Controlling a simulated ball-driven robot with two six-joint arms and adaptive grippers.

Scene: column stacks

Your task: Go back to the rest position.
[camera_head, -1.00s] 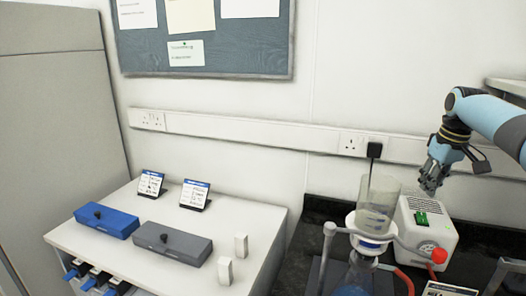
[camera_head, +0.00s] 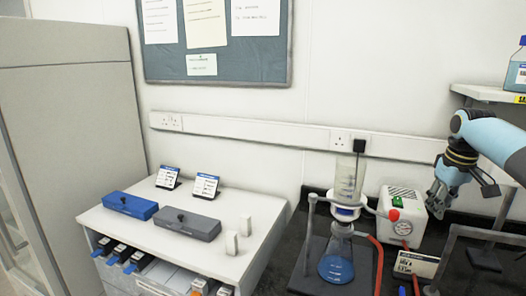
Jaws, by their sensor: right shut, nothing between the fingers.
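My right gripper (camera_head: 440,196) hangs at the right side of the head view, at the end of my light-blue arm. It is shut and holds nothing. It is in the air, in front of and to the right of the white pump box (camera_head: 402,215) in the picture. My left gripper is not in view.
A glass filter flask with blue liquid (camera_head: 336,266) stands on the dark bench, with a funnel (camera_head: 347,182) above it and a metal stand around it. Blue (camera_head: 130,206) and grey (camera_head: 188,224) boxes lie on the white cabinet. A shelf (camera_head: 484,93) holds a bottle.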

